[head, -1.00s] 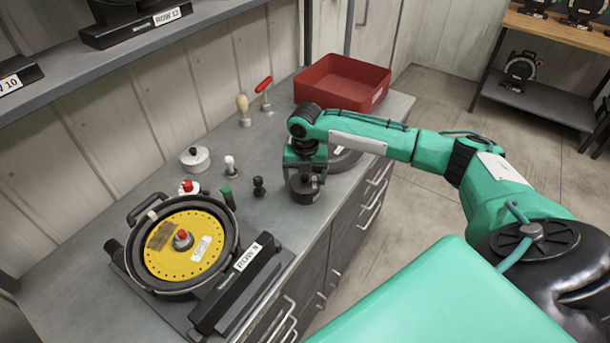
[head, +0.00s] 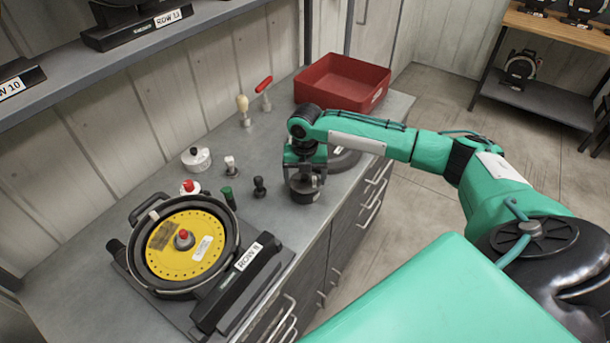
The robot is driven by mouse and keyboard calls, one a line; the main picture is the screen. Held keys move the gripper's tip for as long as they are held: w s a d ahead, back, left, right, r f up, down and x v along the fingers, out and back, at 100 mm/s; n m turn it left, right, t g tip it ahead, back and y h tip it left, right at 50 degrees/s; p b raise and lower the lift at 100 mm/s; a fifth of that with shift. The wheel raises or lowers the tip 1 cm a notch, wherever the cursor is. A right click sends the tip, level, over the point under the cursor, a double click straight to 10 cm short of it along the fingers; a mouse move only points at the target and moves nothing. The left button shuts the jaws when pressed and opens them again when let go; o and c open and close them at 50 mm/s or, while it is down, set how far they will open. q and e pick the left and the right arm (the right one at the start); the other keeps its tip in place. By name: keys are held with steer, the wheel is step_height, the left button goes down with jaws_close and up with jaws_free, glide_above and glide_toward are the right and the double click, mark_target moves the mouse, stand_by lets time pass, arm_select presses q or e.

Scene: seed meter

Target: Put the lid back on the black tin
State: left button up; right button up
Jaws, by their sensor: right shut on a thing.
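The black tin (head: 306,195) stands upright on the grey bench near its front edge. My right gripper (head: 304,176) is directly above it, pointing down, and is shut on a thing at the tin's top. That thing looks like the dark lid, mostly hidden by the fingers. I cannot tell whether the lid is fully seated on the tin or just above it. My left gripper is not in view.
A seed meter with a yellow disc (head: 182,262) stands at the bench's left front. A white tin (head: 196,159), several small knobbed tools and a red bin (head: 342,84) stand behind. A dark round object (head: 344,159) lies partly hidden behind my gripper.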

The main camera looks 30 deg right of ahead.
steer(key=shift+p, duration=0.45)
stand_by(0.4)
steer(key=shift+f+p, duration=0.2)
steer(key=shift+p, duration=0.15)
stand_by(0.8)
steer(key=shift+p, duration=0.4)
stand_by(0.4)
stand_by(0.4)
steer(key=o, duration=0.9)
steer(key=shift+r+p, duration=3.45)
steer(key=shift+r, duration=0.1)
